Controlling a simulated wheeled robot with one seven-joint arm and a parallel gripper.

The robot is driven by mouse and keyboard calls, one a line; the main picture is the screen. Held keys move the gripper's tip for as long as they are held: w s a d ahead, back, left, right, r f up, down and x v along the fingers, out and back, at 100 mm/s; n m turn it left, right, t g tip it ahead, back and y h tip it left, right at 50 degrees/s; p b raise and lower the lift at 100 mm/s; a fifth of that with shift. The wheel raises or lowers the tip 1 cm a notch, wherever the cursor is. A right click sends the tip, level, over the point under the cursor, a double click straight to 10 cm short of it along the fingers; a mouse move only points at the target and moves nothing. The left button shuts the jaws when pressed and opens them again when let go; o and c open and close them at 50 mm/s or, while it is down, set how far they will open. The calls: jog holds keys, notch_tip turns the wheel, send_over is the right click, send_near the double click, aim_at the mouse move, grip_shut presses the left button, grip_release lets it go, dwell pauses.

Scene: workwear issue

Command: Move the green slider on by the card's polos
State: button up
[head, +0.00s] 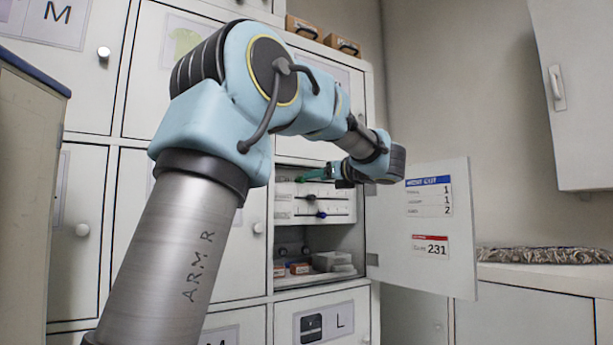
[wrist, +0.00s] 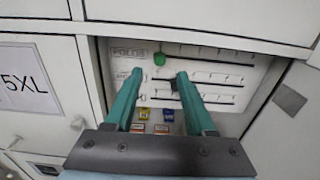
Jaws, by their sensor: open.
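The green slider (wrist: 160,59) sits near the left end of the top track on a white panel (wrist: 258,66), beside a label reading POLOS (wrist: 129,52). My gripper (wrist: 160,74) is open, its two teal fingers pointing at the panel. In the wrist view the green slider shows just beyond and between the fingertips; I cannot tell if they touch it. In the head view my gripper (head: 322,174) is at the top of the panel. The card (head: 429,196) hangs on the open door at the right, with lines numbered 1, 1 and 2; its words are too small to read.
A dark slider (wrist: 176,82) is on a lower track near the right finger. A blue knob (head: 320,214) is on the panel below. Small boxes (head: 299,268) lie on the shelf underneath. The open door (head: 455,265) stands right of my gripper.

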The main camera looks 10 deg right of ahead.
aim_at(301, 180)
jog(key=p+x, duration=0.2)
jog(key=x, duration=0.4)
jog(key=shift+w, duration=0.2)
jog(key=shift+a, duration=0.15)
grip_shut()
dwell(1.1)
